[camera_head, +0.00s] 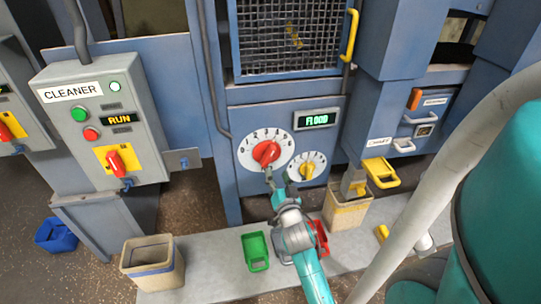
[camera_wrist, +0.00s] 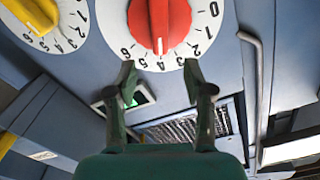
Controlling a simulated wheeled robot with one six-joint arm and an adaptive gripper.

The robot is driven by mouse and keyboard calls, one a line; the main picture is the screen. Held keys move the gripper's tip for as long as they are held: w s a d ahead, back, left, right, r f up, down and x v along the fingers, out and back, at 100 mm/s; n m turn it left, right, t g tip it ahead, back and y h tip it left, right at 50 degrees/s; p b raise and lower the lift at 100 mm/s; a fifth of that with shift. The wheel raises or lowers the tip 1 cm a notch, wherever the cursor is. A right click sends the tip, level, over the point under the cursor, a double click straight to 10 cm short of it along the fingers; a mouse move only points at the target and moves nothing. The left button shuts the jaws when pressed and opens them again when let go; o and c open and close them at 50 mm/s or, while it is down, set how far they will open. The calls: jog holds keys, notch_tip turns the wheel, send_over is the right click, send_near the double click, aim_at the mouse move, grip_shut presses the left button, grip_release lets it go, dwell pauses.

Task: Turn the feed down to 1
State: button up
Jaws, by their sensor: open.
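A red knob (camera_head: 266,153) sits on a white numbered dial (camera_head: 247,161) on the blue machine front. The wrist view shows the red knob (camera_wrist: 158,22) upside down, its white mark pointing at about 4. My gripper (camera_head: 279,180) is just in front of and below the dial. In the wrist view its fingers (camera_wrist: 160,82) are spread, with the knob beyond the gap between them. Nothing is held, and I see no contact with the knob.
A smaller dial with a yellow knob (camera_head: 307,171) is close on the right. A CLEANER box (camera_head: 100,115) with buttons and a red switch is at left. Bins (camera_head: 152,266) and a green scoop (camera_head: 255,251) sit on the ledge below. A mesh guard (camera_head: 288,35) is above.

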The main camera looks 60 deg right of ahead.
aim_at(271, 156)
jog(key=x, duration=1)
jog(key=shift+w+d, duration=0.2)
jog(key=shift+w, duration=0.05)
grip_shut()
